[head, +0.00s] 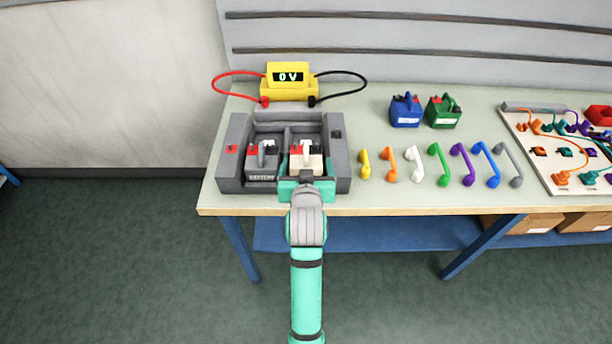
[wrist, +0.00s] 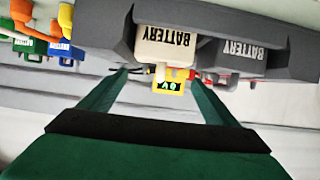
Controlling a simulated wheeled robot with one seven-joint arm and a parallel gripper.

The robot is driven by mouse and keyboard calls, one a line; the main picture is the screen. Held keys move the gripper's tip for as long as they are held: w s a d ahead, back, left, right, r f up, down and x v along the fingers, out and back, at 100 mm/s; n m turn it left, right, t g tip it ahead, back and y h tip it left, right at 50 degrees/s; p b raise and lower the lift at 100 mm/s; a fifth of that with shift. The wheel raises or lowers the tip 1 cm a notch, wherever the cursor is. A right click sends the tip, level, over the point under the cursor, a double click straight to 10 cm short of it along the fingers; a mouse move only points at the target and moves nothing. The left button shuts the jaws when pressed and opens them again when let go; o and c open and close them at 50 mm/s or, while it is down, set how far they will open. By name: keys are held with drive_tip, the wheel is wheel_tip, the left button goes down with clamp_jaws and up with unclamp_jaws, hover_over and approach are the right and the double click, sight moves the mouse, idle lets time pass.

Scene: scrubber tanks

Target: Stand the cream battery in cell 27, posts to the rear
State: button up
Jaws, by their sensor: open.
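The cream battery (head: 298,163) sits upright in the right bay of the dark grey battery tray (head: 343,178). Red shows at its rear edge, and my gripper covers part of its front. In the wrist view, which is upside down, the cream battery (wrist: 165,48) shows its front with the word BATTERY. My gripper (head: 306,178) is at the front of this battery. In the wrist view its green fingers (wrist: 163,75) are spread apart, with nothing clearly held between them. A grey battery (head: 262,166) stands in the left bay. No cell number is legible.
A yellow meter (head: 288,80) reading 0 V stands behind the tray, with red and black leads. To the right are blue (head: 405,112) and green (head: 443,112) batteries, a row of coloured links (head: 438,163) and a wired board (head: 545,125). Bare tabletop lies between them.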

drive_tip(key=v, duration=0.6)
drive_tip(key=s+f, duration=1.3)
drive_tip(key=s, duration=0.3)
drive_tip(key=s+t, duration=0.1)
drive_tip(key=s, duration=2)
drive_tip(key=shift+s+t, duration=0.4)
